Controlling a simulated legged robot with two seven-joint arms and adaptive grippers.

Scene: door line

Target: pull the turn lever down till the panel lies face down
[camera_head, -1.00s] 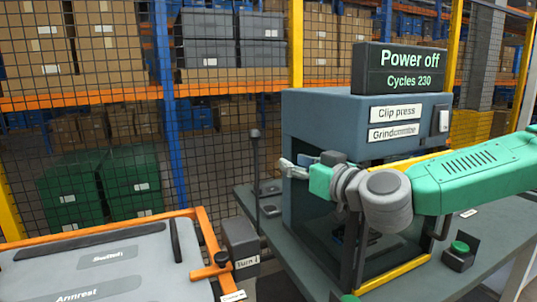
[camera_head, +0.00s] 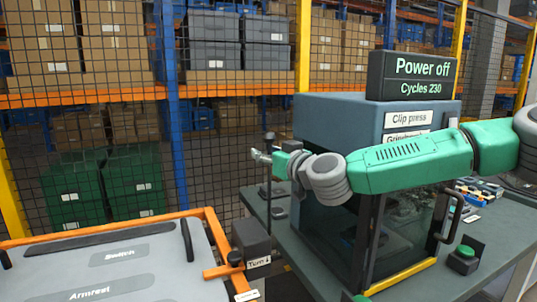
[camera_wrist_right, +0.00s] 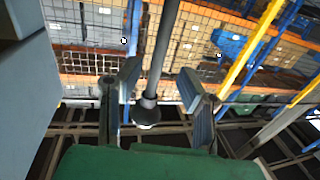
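The turn lever (camera_head: 269,190) is a thin dark upright rod with a round knob on top, beside the box marked "Turn" (camera_head: 250,240). The grey panel (camera_head: 150,275), in an orange frame, lies at lower left with "Switch" and "Armrest" labels upward. My right gripper (camera_head: 262,156) is at the lever's upper part, just below the knob. In the right wrist view its fingers (camera_wrist_right: 158,92) are spread apart, with the lever's rod and knob (camera_wrist_right: 147,112) between them and gaps on both sides. My left gripper is not in view.
The clip press (camera_head: 345,115) stands on the bench close to my right arm, with a glazed front and handle (camera_head: 450,218). A green button (camera_head: 465,255) is on the bench at right. A mesh fence (camera_head: 225,130) and shelving stand behind.

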